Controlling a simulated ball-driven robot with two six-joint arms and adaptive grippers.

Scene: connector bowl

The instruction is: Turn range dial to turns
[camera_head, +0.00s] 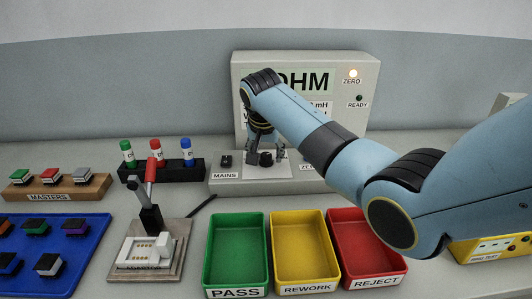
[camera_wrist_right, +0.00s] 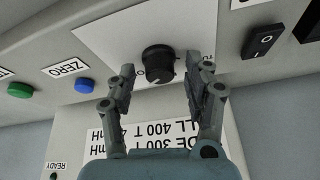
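The range dial is a round black knob (camera_wrist_right: 158,64) on a white label plate in the right wrist view, which shows the panel upside down. In the head view the knob (camera_head: 266,158) sits on the low front ledge of the grey meter (camera_head: 368,75). My right gripper (camera_wrist_right: 157,88) is open, with one finger on each side of the knob and gaps on both sides. It reaches down over the knob in the head view (camera_head: 267,150). The plate's lettering is mostly hidden by the fingers. My left gripper is not in view.
A MAINS rocker switch (camera_head: 226,161) is left of the dial; a blue ZERO button (camera_wrist_right: 84,85) and green button (camera_wrist_right: 20,90) are on its other side. Green (camera_head: 209,245), yellow (camera_head: 272,245) and red (camera_head: 333,240) trays stand in front. A red-handled lever fixture (camera_head: 151,215) stands left.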

